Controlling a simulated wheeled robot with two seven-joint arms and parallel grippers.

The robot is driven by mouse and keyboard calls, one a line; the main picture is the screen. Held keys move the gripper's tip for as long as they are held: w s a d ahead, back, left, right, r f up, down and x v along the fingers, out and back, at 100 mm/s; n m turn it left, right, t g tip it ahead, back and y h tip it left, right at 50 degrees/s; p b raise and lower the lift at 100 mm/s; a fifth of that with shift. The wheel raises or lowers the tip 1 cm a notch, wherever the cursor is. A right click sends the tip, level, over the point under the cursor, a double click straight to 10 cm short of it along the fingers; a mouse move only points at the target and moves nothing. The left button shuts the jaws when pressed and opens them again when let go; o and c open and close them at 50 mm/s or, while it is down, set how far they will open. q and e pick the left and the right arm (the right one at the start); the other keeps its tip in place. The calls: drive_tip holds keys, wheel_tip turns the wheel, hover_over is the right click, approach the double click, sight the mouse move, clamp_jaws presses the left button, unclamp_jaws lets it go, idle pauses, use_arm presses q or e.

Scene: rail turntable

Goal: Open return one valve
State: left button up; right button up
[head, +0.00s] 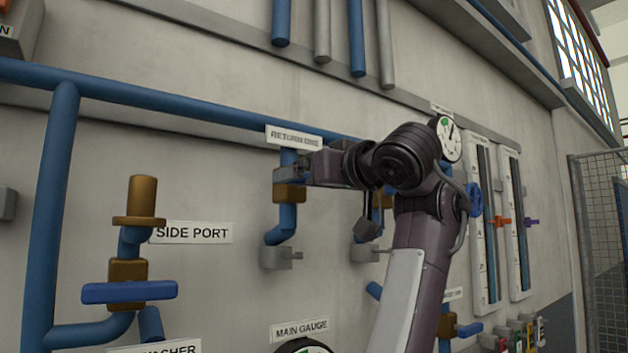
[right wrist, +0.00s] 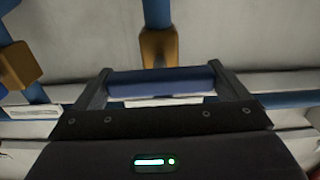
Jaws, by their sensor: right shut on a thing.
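The label reading "RETURN ONE" (head: 293,137) is on the blue pipework at the wall's middle, partly hard to read. Below it is a brass valve body (head: 289,192) on a blue pipe. My right gripper (head: 308,166) is at this valve, just above the brass body. In the right wrist view, a blue valve handle (right wrist: 160,82) lies between the two fingers of my right gripper (right wrist: 160,88), which is shut on it. A brass body (right wrist: 158,47) shows beyond the handle. In the head view my gripper hides the handle. My left gripper is not in view.
A second brass fitting (head: 383,197) is partly behind my right arm. The side port valve (head: 128,292) with a blue handle is at lower left. A round gauge (head: 449,139) and tall level gauges (head: 484,225) are on the right. A mesh fence (head: 600,250) stands at far right.

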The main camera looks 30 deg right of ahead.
drive_tip(key=shift+f, duration=0.1)
drive_tip(key=shift+n+b, duration=0.3)
drive_tip(key=shift+b, duration=0.15)
drive_tip(key=n+b, duration=0.3)
drive_tip(key=shift+f, duration=0.15)
drive_tip(key=n+b, duration=0.2)
drive_tip(key=n, duration=0.1)
drive_tip(key=shift+n, duration=0.4)
drive_tip(key=n, duration=0.1)
drive_tip(key=n+b, duration=0.1)
drive_tip(key=n, duration=0.1)
drive_tip(key=shift+r+n, duration=0.2)
drive_tip(key=shift+n, duration=0.1)
drive_tip(key=shift+r+n, duration=0.15)
drive_tip(key=shift+n, duration=2.05)
drive_tip(key=shift+s, duration=0.1)
